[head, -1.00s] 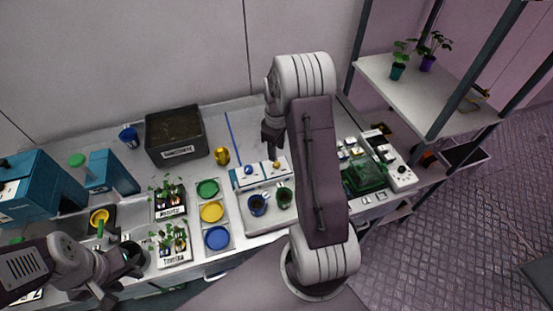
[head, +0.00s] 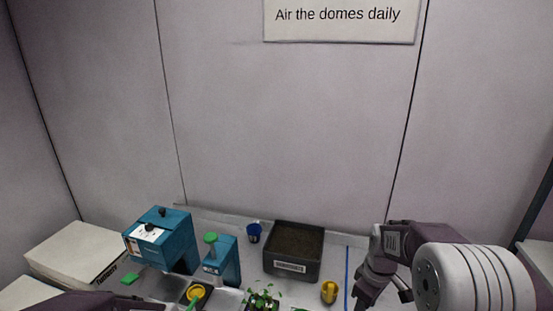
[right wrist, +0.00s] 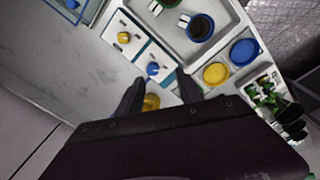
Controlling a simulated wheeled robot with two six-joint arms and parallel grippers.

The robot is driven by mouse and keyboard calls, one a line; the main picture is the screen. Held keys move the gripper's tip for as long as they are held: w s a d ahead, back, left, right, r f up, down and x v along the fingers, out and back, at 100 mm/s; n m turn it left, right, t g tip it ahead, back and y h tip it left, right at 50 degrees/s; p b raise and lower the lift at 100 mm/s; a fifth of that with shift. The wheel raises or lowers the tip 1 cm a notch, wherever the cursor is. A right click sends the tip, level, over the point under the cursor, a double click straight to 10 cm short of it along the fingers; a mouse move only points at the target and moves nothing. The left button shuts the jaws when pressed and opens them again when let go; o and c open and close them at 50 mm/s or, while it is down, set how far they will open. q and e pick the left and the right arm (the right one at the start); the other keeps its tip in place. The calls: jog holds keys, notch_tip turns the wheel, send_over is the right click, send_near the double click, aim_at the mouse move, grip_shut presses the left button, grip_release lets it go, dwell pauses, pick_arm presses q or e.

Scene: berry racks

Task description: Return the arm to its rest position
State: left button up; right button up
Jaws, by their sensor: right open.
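My right gripper (head: 364,298) hangs over the right part of the bench in the head view, beside the blue line. In the right wrist view its two fingers stand apart with nothing held between them (right wrist: 160,88). A yellow cup (right wrist: 151,102) shows beyond the fingers, partly hidden by the gripper body; it also stands left of the gripper in the head view (head: 329,291). My right arm fills the lower right of the head view. Part of my left arm shows at the bottom left, but its gripper is outside the picture.
A dark soil box (head: 293,250), a blue cup (head: 254,232) and teal machines (head: 163,240) stand along the back of the bench. The right wrist view shows a white box with yellow and blue knobs (right wrist: 140,52) and a tray with coloured discs (right wrist: 244,52). A wall sign (head: 340,18) hangs above.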

pick_arm(q)
jog(key=shift+a+f, duration=0.2)
jog(key=shift+f, duration=0.2)
pick_arm(e)
jog(key=s+a+f+m, duration=0.2)
jog(key=s+a+m, duration=0.1)
jog(key=s, duration=0.3)
jog(key=s+a+f+m, duration=0.2)
jog(key=s+a+m, duration=0.2)
jog(key=s, duration=0.3)
jog(key=shift+s+a+m, duration=0.2)
jog(key=shift+a+m, duration=0.05)
jog(key=shift+m, duration=0.15)
pick_arm(q)
jog(key=shift+s, duration=0.2)
pick_arm(e)
jog(key=shift+s, duration=0.1)
pick_arm(q)
jog(key=shift+w+d, duration=0.1)
pick_arm(e)
jog(key=shift+d, duration=0.1)
